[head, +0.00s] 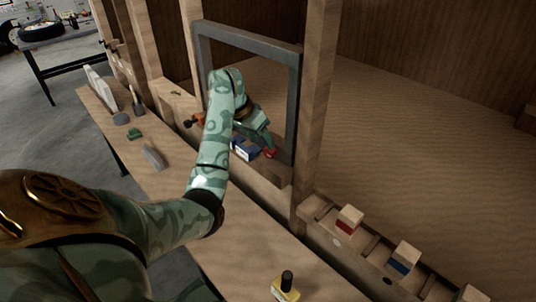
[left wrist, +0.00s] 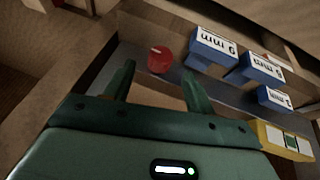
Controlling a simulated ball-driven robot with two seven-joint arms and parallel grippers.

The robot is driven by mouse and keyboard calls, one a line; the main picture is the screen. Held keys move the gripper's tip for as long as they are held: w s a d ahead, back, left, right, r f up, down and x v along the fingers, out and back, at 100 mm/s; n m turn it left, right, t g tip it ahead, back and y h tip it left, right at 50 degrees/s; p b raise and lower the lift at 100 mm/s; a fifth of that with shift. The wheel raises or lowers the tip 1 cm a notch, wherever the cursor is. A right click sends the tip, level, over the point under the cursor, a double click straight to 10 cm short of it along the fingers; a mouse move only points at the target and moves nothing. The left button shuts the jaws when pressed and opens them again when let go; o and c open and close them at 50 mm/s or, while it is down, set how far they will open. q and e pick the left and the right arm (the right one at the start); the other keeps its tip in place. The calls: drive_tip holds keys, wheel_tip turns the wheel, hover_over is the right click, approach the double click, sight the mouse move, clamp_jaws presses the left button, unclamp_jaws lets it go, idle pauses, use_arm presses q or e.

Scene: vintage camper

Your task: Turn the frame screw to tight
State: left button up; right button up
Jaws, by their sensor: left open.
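The grey window frame (head: 296,105) stands upright in the wooden wall opening. A red round knob (head: 271,153), likely the frame screw, sits at the frame's lower right. It also shows in the left wrist view (left wrist: 160,60), just beyond and between my fingertips. My left gripper (head: 264,145) is open at the knob, its fingers (left wrist: 158,75) pointing at it. I see no finger closed on it; whether they touch cannot be told. How far the screw is turned cannot be read. My right gripper is not in view.
Blue labelled blocks (left wrist: 213,44) lie close right of the knob, with a yellow block (left wrist: 284,141) nearby. Blocks with red (head: 348,219) and blue (head: 403,260) faces stand on the lower-right ledge.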

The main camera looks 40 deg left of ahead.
sight(266, 148)
use_arm(q)
drive_tip(key=b+x, duration=0.1)
drive_tip(key=x, duration=0.3)
drive_tip(key=shift+f, duration=0.3)
drive_tip(key=shift+w+d+f, duration=0.1)
drive_tip(key=shift+w+f, duration=0.15)
drive_tip(key=shift+f, duration=0.15)
drive_tip(key=c, duration=1)
